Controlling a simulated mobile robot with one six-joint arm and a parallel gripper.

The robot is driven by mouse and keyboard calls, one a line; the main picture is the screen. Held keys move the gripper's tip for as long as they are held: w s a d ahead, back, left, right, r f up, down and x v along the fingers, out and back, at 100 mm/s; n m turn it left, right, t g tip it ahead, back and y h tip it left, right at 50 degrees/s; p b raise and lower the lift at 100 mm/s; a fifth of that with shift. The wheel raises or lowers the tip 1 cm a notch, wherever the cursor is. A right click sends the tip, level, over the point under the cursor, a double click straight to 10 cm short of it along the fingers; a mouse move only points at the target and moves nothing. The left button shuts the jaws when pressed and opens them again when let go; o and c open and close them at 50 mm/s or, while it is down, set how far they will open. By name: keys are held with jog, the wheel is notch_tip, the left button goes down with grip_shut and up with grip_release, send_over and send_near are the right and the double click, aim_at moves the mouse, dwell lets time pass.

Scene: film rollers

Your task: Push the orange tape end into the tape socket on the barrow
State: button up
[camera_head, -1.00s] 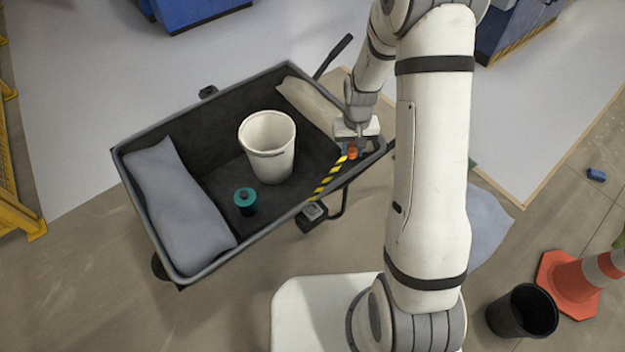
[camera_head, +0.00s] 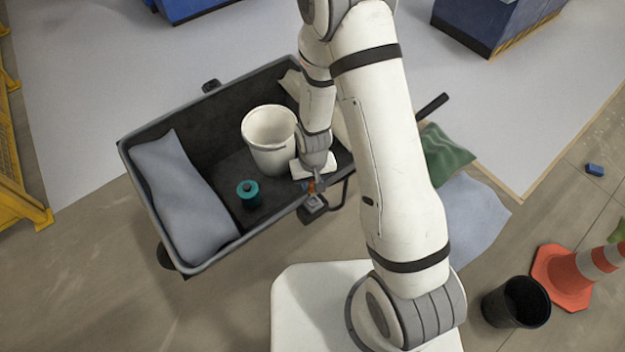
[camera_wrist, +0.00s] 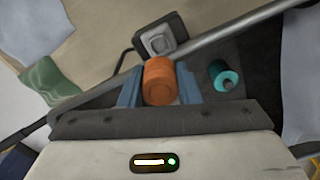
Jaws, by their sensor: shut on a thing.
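The orange tape end (camera_wrist: 159,81) is held between the two blue fingers of my gripper (camera_wrist: 160,92) in the wrist view. It shows small and partly covered in the head view (camera_head: 311,186). The tape socket, a grey box on a dark mount (camera_wrist: 158,42), sits at the outer side of the barrow's near rim; it also shows in the head view (camera_head: 315,204). The orange end appears close to the socket, over the rim; whether they touch I cannot tell. The barrow (camera_head: 137,182) is a dark tub with a grey rim. No striped tape shows now.
In the barrow are a white bucket (camera_head: 268,140), a teal spool (camera_head: 249,193), also in the wrist view (camera_wrist: 225,76), and a grey-blue sack (camera_head: 183,195).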

jog(key=shift+f+b, duration=2.25)
jog(key=shift+f, duration=1.1)
jog(key=shift+b, duration=0.5)
jog(key=shift+f+b, duration=0.55)
jog(key=shift+f, duration=0.05)
jog(key=o, duration=1.2)
jog(key=shift+c, duration=0.2)
jog(key=shift+r, duration=0.15)
jog(key=shift+r+p, duration=0.3)
jog(key=shift+r, duration=3.5)
